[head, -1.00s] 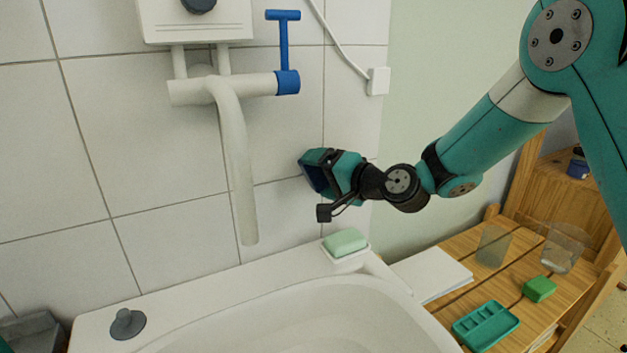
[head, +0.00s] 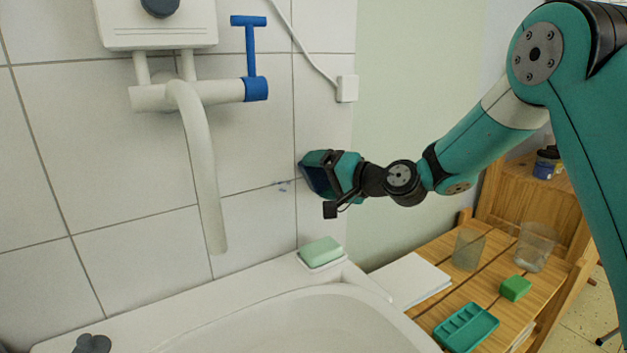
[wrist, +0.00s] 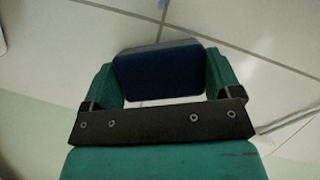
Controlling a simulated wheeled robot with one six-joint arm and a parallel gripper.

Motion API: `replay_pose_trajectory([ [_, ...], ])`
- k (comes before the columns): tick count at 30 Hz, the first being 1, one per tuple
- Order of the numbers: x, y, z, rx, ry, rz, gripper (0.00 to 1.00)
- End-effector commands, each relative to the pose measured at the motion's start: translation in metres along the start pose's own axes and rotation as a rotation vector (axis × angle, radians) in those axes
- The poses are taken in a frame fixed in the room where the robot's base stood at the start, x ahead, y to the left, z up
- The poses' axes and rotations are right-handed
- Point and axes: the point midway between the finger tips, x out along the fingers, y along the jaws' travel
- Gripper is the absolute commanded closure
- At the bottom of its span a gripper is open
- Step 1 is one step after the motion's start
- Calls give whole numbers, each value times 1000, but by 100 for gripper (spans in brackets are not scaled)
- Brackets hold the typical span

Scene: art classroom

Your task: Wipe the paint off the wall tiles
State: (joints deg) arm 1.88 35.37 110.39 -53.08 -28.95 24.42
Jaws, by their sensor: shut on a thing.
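Small blue paint marks (head: 283,186) show on the white wall tiles (head: 245,150), by a grout line to the right of the spout. A blue smudge (wrist: 248,3) also shows at the top edge of the wrist view. My gripper (head: 326,174) is just right of the marks, close to the wall. It is shut on a dark blue block (wrist: 158,72), which looks like a sponge or pad. The block (head: 314,180) faces the tiles; I cannot tell whether it touches them. My gripper hides the wall behind it.
A white tap (head: 205,170) with a blue handle hangs left of my gripper. Below are a basin (head: 300,318) and green soap (head: 321,251) in a dish. A cable box (head: 347,88) is above. A wooden shelf (head: 450,270) at right holds cups, a green block and a tray.

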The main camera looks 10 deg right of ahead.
Motion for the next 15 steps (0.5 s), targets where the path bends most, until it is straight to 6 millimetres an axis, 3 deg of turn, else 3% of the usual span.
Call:
replay_pose_trajectory([
  [6, -6, 8, -12, 1, -1, 0, 42],
  [15, 0, 3, -8, 1, -4, -2, 42],
])
